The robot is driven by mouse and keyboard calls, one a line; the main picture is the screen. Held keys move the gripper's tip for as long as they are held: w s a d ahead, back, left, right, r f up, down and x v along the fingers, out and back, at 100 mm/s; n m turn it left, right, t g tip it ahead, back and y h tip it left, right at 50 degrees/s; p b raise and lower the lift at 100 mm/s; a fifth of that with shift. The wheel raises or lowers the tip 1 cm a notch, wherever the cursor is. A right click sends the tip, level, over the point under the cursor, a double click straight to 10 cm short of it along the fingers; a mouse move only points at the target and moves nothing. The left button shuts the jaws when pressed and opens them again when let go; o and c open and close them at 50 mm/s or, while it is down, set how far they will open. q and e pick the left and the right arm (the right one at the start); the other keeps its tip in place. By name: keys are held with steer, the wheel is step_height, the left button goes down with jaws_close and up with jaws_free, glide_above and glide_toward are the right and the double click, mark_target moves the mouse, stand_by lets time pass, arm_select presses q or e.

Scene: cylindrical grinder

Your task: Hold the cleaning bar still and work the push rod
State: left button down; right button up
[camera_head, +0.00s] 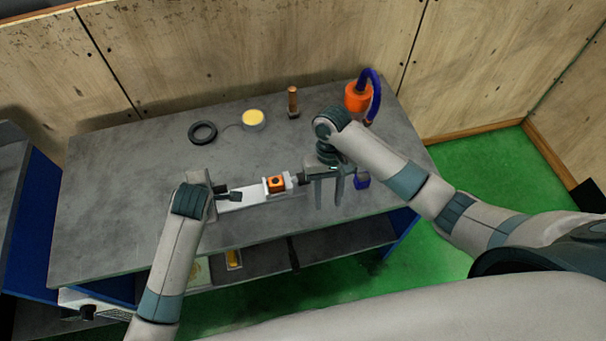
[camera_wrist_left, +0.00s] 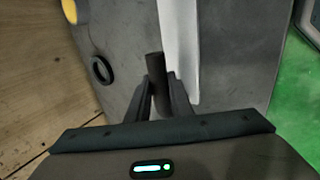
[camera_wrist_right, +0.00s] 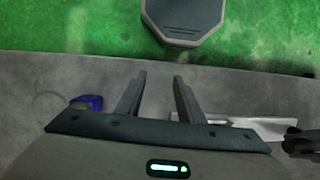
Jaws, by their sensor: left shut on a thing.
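The cleaning bar, as I take it, is the long pale bar (camera_head: 243,195) with a dark handle (camera_wrist_left: 155,66) at its left end. My left gripper (camera_wrist_left: 164,92) is shut on that handle; its fingers in the head view are partly hidden by the wrist. An orange block (camera_head: 276,184) sits in a pale holder on the bar. A dark piece (camera_head: 304,179), likely the push rod, sticks out right of the holder. My right gripper (camera_head: 328,198) is open and empty, just right of it, fingers pointing down; its spread fingers show in the right wrist view (camera_wrist_right: 158,85).
A blue object (camera_head: 362,181) lies right of my right gripper. Farther back stand an orange cup (camera_head: 357,98) with a blue hose, a wooden-handled tool (camera_head: 293,103), a yellow disc (camera_head: 253,117) and a black ring (camera_head: 203,132). The grey table (camera_head: 110,205) is clear at left.

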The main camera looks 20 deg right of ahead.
mark_target(303, 176)
steer(key=w+a+r+t, duration=0.3)
steer(key=w+a+r, duration=0.1)
steer(key=w+r, duration=0.6)
steer(key=shift+a+n+h, duration=0.2)
steer(key=shift+n+h, duration=0.1)
steer(key=shift+h, duration=0.1)
steer(key=shift+s+f, duration=0.1)
steer(key=shift+f, duration=0.05)
step_height(303, 176, down, 12)
steer(key=shift+r, duration=0.1)
